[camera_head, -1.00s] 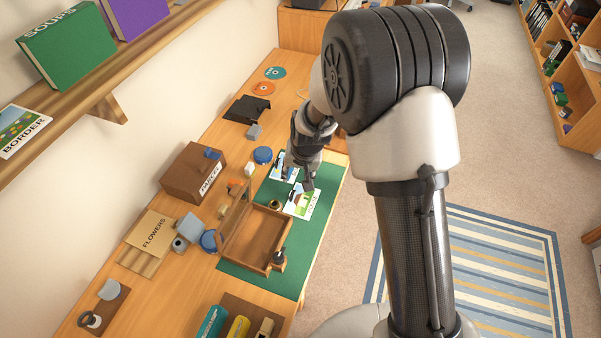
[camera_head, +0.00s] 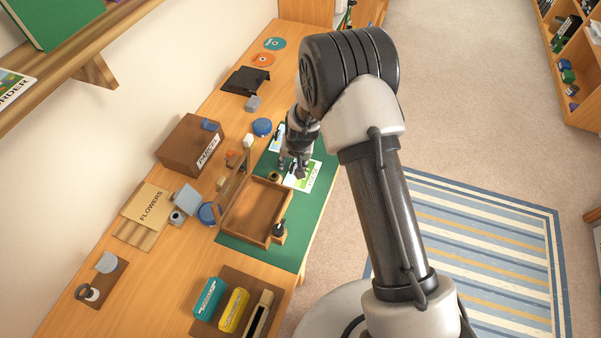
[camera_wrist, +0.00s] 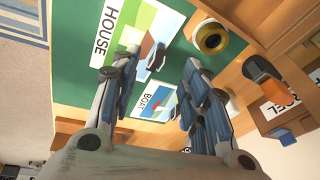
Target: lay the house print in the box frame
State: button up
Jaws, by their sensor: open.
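The house print (camera_head: 308,178) lies flat on the green mat beside the box frame. In the wrist view the print (camera_wrist: 112,22) shows its HOUSE lettering and coloured picture. My gripper (camera_head: 293,168) is over the print's left edge in the head view. In the wrist view its two fingers (camera_wrist: 160,63) are spread apart with nothing between them, and they partly cover the print. I cannot tell how far the fingertips are above it. The box frame (camera_head: 256,206) is an open, shallow wooden tray, empty inside, with a raised wooden side at its left.
A boat print (camera_wrist: 147,103) lies close to the house print. A tape roll (camera_wrist: 210,37) stands near the frame. A parcel box (camera_head: 185,148) and a blue lid (camera_head: 262,127) are toward the wall. Bare green mat (camera_head: 312,215) lies right of the frame.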

aim_at(293, 168)
jog(key=x, duration=0.1)
jog(key=b+x, duration=0.1)
jog(key=x, duration=0.2)
jog(key=shift+d+f+b, duration=0.25)
jog(key=shift+f+b, duration=0.05)
jog(key=shift+f, duration=0.1)
jog(key=shift+c, duration=0.4)
grip_shut()
